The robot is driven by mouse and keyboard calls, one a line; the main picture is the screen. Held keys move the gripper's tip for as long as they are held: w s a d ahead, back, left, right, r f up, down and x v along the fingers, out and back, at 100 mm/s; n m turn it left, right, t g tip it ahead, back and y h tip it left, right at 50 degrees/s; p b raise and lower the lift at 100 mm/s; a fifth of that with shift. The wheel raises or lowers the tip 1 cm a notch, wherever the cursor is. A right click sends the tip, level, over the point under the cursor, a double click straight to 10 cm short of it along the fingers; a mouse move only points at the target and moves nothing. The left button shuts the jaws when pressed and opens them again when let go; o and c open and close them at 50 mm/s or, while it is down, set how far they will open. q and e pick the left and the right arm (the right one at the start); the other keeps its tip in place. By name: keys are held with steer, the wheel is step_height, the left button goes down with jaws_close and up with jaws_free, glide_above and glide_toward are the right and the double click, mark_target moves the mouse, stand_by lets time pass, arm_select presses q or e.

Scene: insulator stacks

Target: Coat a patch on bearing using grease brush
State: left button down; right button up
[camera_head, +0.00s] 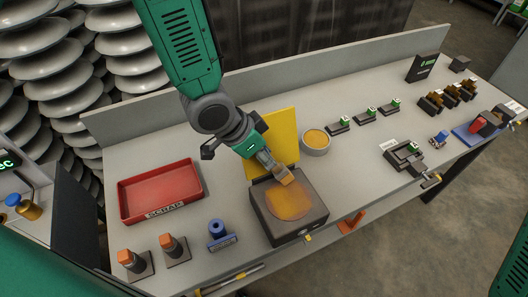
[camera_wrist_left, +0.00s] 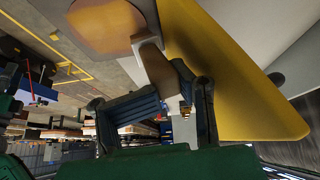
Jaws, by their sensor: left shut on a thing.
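My left gripper (camera_head: 264,157) reaches down from the top and is shut on the grease brush (camera_head: 284,176). The brush has a tan, block-like head, tilted downward. Its head is at the back edge of the orange-brown patch on the bearing (camera_head: 304,229), a dark square block; I cannot tell whether it touches. The patch (camera_head: 289,202) looks round and glossy. In the left wrist view the brush (camera_wrist_left: 157,70) sits between the gripper's fingers (camera_wrist_left: 182,98), with the patch (camera_wrist_left: 105,27) beyond its tip. A grey bowl (camera_head: 316,148) of orange grease stands behind right. My right gripper is out of view.
A yellow panel (camera_head: 286,135) stands upright right behind the bearing, close to my gripper. A red scrap tray (camera_head: 160,188) lies left. A blue part (camera_head: 217,230) and two orange-topped posts (camera_head: 171,245) stand front left.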

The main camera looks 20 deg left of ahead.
arm_select(q)
steer(key=shift+d+r, duration=0.25)
steer(key=shift+d, duration=0.05)
steer(key=r+p, duration=0.2)
steer(key=shift+d+r+p, duration=0.2)
steer(key=shift+r+p, duration=0.1)
steer(key=shift+p, duration=0.05)
steer(key=shift+a+r+p, duration=0.35)
steer(key=shift+r+p, duration=0.25)
steer(key=shift+a+r+p, duration=0.3)
steer(key=shift+r+p, duration=0.25)
steer(key=shift+a+r+p, duration=0.15)
steer(key=shift+r+p, duration=0.2)
steer(key=shift+d, duration=0.55)
steer(key=shift+d+r, duration=0.15)
steer(key=shift+d+r+p, duration=0.1)
steer(key=shift+r+p, duration=0.2)
steer(key=shift+p, duration=0.1)
steer(key=shift+a+r+p, duration=0.2)
steer(key=shift+r+p, duration=0.45)
steer(key=shift+r, duration=0.2)
steer(key=shift+a+r, duration=0.2)
steer(key=shift+a, duration=0.3)
steer(key=shift+d, duration=0.6)
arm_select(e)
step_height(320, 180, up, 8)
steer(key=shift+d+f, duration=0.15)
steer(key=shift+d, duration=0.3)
